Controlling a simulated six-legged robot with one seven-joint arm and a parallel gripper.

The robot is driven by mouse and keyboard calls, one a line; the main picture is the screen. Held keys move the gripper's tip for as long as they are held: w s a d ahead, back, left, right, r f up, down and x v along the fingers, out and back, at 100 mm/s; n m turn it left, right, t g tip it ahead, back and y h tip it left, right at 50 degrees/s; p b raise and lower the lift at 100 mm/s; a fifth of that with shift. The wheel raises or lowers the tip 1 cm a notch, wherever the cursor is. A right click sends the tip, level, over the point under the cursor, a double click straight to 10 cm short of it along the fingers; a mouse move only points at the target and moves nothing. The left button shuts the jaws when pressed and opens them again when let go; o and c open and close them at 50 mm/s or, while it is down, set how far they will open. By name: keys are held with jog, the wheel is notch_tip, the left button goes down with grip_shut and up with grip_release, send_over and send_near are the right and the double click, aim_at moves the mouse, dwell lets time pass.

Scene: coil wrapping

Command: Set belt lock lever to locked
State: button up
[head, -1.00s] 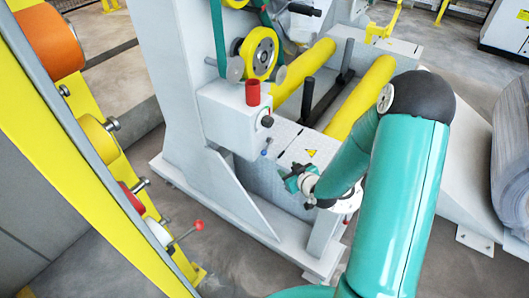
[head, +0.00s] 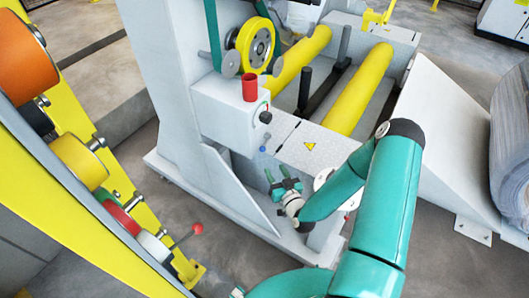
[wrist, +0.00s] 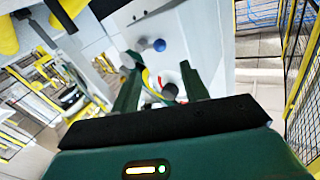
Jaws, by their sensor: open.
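A small lever with a blue ball knob (head: 263,149) sits on the side of the white machine housing, below a black knob (head: 265,117). No label shows which control is the belt lock lever. In the wrist view the blue ball (wrist: 159,45) is just beyond my fingertips, and the black knob (wrist: 170,91) with a red arc beside it shows between the fingers. My gripper (head: 284,186) is open and empty, below and a little right of the blue lever in the head view. Its two green fingers (wrist: 158,72) also show in the wrist view, with no contact visible.
A red cylinder (head: 250,88) stands on top of the control housing. Yellow rollers (head: 358,95) lie behind it. A lever with a red ball (head: 197,229) projects from the yellow frame (head: 75,197) at left. A large grey coil (head: 510,140) is at right.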

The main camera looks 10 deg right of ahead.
jog(key=w+a, duration=0.2)
jog(key=w, duration=0.8)
jog(key=shift+c, duration=0.5)
grip_shut()
